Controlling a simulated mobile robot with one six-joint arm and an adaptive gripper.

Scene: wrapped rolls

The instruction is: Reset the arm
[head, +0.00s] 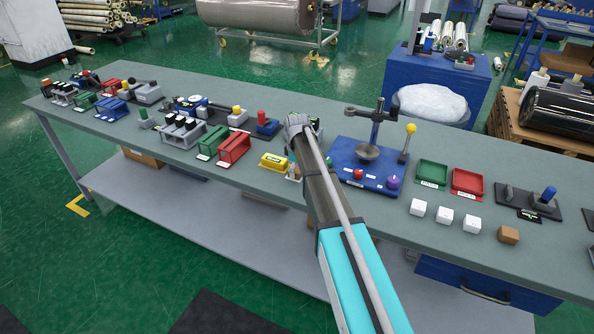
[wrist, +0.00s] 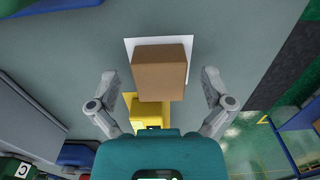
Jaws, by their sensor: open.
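My arm reaches from the bottom middle of the head view over the workbench (head: 225,112). My gripper (head: 297,124) is above the bench, left of the blue fixture; its fingertips are hard to make out there. In the wrist view my gripper (wrist: 158,74) is open, its two grey fingers wide apart. A brown block (wrist: 159,70) shows between the fingers, with a gap on each side, over a white square (wrist: 130,47). A yellow tray or block (wrist: 152,112) is partly hidden behind the brown block and my gripper body.
A blue fixture (head: 345,151) with a yellow-knobbed lever (head: 408,143) stands close right of my arm. Green (head: 432,174) and red (head: 467,182) trays, several white cubes and a brown cube (head: 508,234) lie further right. Racks and small fixtures crowd the bench's left half.

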